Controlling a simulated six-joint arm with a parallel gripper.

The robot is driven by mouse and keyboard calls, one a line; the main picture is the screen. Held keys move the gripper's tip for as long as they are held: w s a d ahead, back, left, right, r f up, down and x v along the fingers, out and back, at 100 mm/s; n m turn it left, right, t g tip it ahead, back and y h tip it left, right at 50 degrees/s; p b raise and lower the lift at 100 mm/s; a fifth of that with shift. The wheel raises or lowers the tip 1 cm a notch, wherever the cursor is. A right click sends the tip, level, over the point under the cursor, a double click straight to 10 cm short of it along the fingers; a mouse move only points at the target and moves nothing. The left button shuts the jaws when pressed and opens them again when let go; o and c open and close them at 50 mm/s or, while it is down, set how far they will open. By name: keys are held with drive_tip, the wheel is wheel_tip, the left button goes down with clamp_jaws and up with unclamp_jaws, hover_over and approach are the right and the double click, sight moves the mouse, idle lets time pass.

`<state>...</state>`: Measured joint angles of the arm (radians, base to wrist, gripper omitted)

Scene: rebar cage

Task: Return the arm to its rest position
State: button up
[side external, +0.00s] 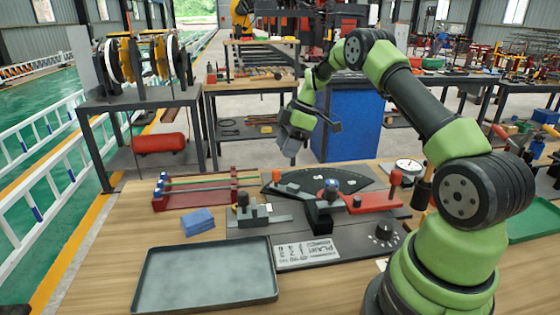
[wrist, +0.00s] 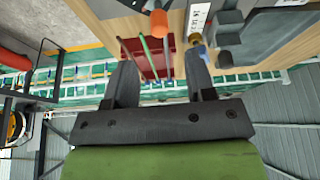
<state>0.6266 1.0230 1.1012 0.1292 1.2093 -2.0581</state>
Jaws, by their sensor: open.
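My arm is raised over the back of the wooden workbench (side external: 110,230). My gripper (side external: 314,146) hangs above and behind the bending plate, in front of a blue cabinet. In the wrist view my gripper (wrist: 160,62) has its two dark fingers well apart with nothing held between them. Beyond the fingers, the red rack (wrist: 150,58) with green and light rods appears upside down and well away from them. No object hangs from my gripper.
The red rod rack (side external: 190,200), blue block (side external: 197,221) and grey tray (side external: 205,278) stand on the left. The bending plate (side external: 305,252) with red-handled lever (side external: 375,201) fills the middle. A dial gauge (side external: 408,167) stands near my arm. The air around my gripper looks clear.

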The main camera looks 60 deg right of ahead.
drive_tip(key=shift+v, duration=1.05)
drive_tip(key=s+a+r+m+t+h, duration=0.1)
drive_tip(key=s+a+r+m, duration=0.2)
drive_tip(key=a+r, duration=0.45)
drive_tip(key=s+a+r+m+h, duration=0.1)
drive_tip(key=s+a+r+m, duration=0.15)
drive_tip(key=a+r, duration=0.45)
drive_tip(key=s+a+r+m+t, duration=0.1)
drive_tip(key=s+a+m, duration=0.3)
drive_tip(key=s, duration=0.4)
drive_tip(key=s+a+r+m+t, duration=0.1)
drive_tip(key=s+a+m, duration=0.3)
drive_tip(key=s, duration=0.5)
drive_tip(key=shift+s+a+t+y, duration=0.25)
drive_tip(key=shift+s+t+y, duration=0.1)
drive_tip(key=shift+t, duration=0.25)
drive_tip(key=shift+r, duration=0.15)
